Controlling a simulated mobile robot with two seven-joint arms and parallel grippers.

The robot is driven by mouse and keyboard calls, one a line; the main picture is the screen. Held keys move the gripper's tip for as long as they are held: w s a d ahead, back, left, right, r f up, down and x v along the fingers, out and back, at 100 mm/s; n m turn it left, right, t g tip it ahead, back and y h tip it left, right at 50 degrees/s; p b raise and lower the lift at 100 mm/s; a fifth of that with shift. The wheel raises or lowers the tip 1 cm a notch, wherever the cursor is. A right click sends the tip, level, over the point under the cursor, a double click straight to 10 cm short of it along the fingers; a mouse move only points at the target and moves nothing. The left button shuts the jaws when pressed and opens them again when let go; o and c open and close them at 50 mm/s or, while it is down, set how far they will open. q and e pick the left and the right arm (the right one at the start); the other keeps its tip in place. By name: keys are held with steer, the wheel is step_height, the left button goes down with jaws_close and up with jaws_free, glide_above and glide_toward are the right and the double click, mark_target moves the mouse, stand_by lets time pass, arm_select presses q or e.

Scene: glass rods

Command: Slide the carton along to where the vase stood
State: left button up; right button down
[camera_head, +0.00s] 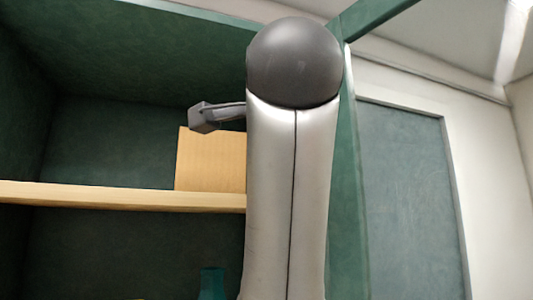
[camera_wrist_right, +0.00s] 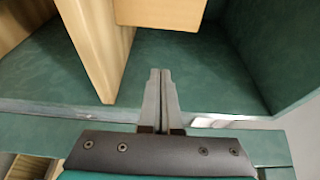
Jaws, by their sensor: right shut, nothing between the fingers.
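The carton (camera_head: 210,160), a plain tan box, stands upright on the wooden shelf (camera_head: 100,196) inside the green cabinet. My right arm hides its right side in the head view. A tan block that looks like the carton (camera_wrist_right: 160,12) is cut off by the top edge of the right wrist view. My right gripper (camera_head: 203,117) shows near the carton's top left corner. In the right wrist view the gripper's fingers (camera_wrist_right: 161,74) are shut and empty, and a gap shows between their tips and the carton. No vase can be made out. My left gripper is not in view.
The shelf left of the carton is bare up to the cabinet's left wall (camera_head: 25,110). A teal object (camera_head: 212,283), partly cut off, stands in the lower compartment. A green cabinet post (camera_head: 345,200) is right of my arm.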

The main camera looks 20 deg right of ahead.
mark_target(215, 162)
steer(key=p+x, duration=0.2)
steer(key=x, duration=0.6)
steer(key=shift+w, duration=0.3)
steer(key=a+p, duration=0.1)
steer(key=a, duration=0.2)
steer(key=shift+s+a, duration=0.2)
steer(key=shift+a, duration=0.15)
